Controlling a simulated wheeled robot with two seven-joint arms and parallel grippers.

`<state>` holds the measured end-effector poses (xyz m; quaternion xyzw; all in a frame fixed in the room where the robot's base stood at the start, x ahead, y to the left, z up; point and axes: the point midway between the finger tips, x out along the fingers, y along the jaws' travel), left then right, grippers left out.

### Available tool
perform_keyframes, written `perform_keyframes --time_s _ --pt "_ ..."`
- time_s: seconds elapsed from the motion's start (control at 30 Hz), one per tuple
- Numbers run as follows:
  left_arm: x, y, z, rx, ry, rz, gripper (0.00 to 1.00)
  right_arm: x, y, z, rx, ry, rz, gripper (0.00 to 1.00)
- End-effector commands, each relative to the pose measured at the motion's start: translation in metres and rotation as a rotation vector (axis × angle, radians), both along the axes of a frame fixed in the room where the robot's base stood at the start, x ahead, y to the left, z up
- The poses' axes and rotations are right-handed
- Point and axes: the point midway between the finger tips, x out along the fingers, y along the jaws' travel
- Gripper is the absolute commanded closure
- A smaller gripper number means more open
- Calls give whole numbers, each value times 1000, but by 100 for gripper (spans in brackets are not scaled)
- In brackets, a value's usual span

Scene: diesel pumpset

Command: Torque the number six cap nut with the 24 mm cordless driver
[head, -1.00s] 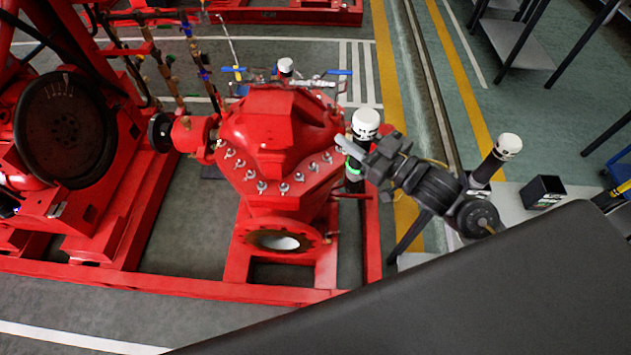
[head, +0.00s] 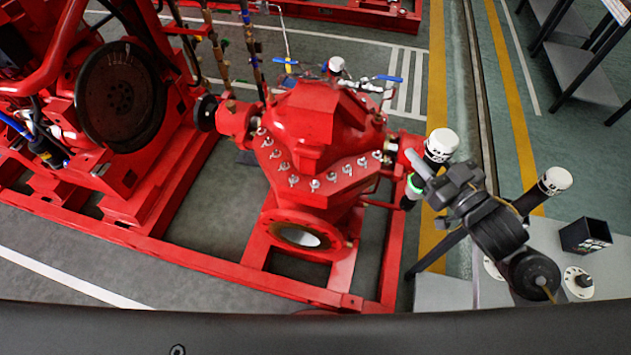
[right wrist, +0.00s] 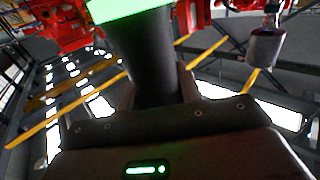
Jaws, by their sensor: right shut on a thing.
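The red pump (head: 315,125) stands in the middle of the head view, with a row of silver cap nuts (head: 315,184) along its split flange. No numbers can be read, so I cannot tell which is number six. My right gripper (head: 426,180) is right of the pump, shut on a cordless driver (head: 440,146) with a white top, dark body and lit green band. The driver is tilted and apart from the nuts; its lower end is partly hidden. In the right wrist view its dark body (right wrist: 152,60) sits between my fingers. My left gripper is out of view.
A second white-topped tool (head: 556,181) stands at a grey bench (head: 445,292) on the right, near a small black box (head: 585,236). Another white-topped item (head: 336,65) is behind the pump. Red skid rails (head: 250,285) surround the pump. A grey cylinder (right wrist: 265,47) shows in the right wrist view.

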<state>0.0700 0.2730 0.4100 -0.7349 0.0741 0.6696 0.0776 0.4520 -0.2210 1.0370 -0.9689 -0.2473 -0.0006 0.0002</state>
Motion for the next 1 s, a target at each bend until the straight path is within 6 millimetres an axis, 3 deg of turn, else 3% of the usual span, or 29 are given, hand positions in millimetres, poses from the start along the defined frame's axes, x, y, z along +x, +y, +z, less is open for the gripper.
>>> perform_keyframes --time_s 0.3,0.63,1.0 --pt "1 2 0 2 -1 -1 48 3 2 6 6 -6 -28 100" --pt "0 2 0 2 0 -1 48 23 1 28 17 0 -330 100" --pt "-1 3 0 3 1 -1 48 28 0 30 4 0 -495 100"
